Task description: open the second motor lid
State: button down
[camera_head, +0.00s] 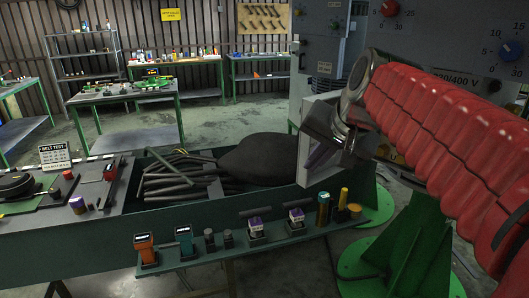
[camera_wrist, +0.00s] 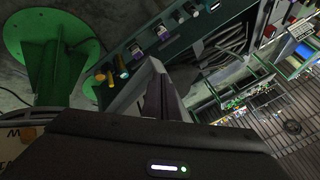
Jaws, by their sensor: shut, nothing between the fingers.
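The fingers are shut and empty. In the wrist view a grey wedge-shaped part (camera_wrist: 150,85) rises beyond my dark wrist housing, which hides what lies below.
A dark green bench trough (camera_head: 75,235) holds black cables (camera_head: 180,180) and a large black rounded body (camera_head: 268,158). A front shelf (camera_head: 225,250) carries several small tools and cylinders. A green pedestal (camera_head: 415,240) stands at lower right. Open floor (camera_head: 230,120) lies behind the trough.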

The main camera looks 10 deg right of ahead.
dwell(0.3)
jog(key=s+a+f+v, duration=0.1)
jog(key=s+v, duration=0.1)
jog(key=v, duration=1)
jog(key=shift+f, duration=0.3)
jog(key=shift+s+d, duration=0.1)
